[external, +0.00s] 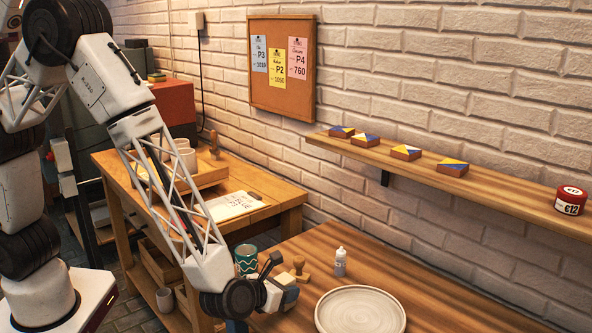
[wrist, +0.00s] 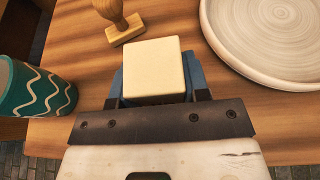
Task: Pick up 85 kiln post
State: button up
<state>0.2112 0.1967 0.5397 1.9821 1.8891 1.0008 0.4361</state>
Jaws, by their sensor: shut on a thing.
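A cream, square-ended block (wrist: 152,62), taken as the kiln post, sits between the blue fingers of my gripper (wrist: 156,82) in the wrist view. My gripper is shut on it. No number can be read on its visible face. In the external view the pale block (external: 285,280) shows at the end of my gripper (external: 282,293), over the near left part of the front table. I cannot tell how far it is above the tabletop.
A teal wavy-striped cup (external: 246,259) and a wooden stamp (external: 299,270) stand close by. A small white bottle (external: 340,262) and a round grey plate (external: 360,312) are to the right. A wall shelf (external: 520,207) holds painted tiles and a red jar (external: 570,200).

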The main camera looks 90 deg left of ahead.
aim_at(280, 278)
jog(key=shift+r, duration=0.55)
jog(key=shift+s+r, duration=0.25)
jog(key=shift+r, duration=0.3)
jog(key=shift+s+r, duration=0.2)
jog(key=shift+r, duration=0.35)
jog(key=s+r, duration=0.1)
jog(key=s, duration=1.4)
jog(key=shift+r, duration=0.15)
jog(key=shift+a, duration=0.1)
